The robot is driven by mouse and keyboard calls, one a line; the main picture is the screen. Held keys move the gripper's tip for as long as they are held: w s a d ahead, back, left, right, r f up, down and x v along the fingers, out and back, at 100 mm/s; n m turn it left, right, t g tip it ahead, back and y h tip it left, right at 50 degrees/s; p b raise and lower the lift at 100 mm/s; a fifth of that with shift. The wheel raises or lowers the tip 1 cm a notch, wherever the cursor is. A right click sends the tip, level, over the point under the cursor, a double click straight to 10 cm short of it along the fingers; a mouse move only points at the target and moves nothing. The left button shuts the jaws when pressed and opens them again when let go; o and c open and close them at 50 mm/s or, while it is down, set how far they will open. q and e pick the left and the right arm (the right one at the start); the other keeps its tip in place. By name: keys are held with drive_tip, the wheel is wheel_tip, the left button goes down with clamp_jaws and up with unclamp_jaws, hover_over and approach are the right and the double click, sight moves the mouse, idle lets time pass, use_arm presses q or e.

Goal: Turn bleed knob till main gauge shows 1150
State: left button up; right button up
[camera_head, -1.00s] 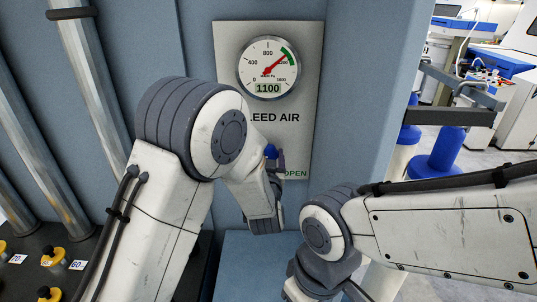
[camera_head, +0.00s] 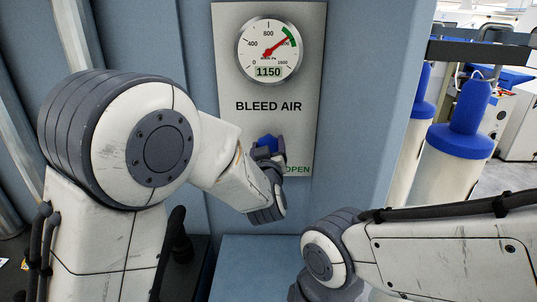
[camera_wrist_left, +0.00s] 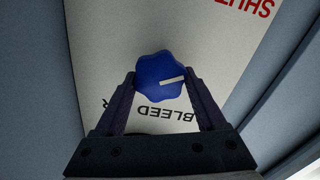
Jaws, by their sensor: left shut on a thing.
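The main gauge (camera_head: 269,50) is a round white dial at the top of the grey BLEED AIR panel (camera_head: 300,130). Its red needle points to the upper right at the green band, and its digital readout (camera_head: 268,72) shows 1150. The blue lobed bleed knob (camera_wrist_left: 158,76) with a white pointer line sits between the two fingers of my left gripper (camera_wrist_left: 158,85), which is shut on it. In the head view the knob (camera_head: 267,143) is partly hidden by my left gripper (camera_head: 268,155). My right arm is at the lower right; its gripper is out of view.
The word OPEN shows at the panel's lower right, and SHUT in the wrist view. Tall white cans with blue tops (camera_head: 460,140) stand beyond the blue-grey wall at right. A blue ledge (camera_head: 260,265) lies below the panel.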

use_arm(q)
drive_tip(key=o, duration=1.3)
drive_tip(key=shift+s, duration=0.1)
drive_tip(key=s+b, duration=0.3)
drive_tip(key=s, duration=0.7)
drive_tip(key=shift+s, duration=0.15)
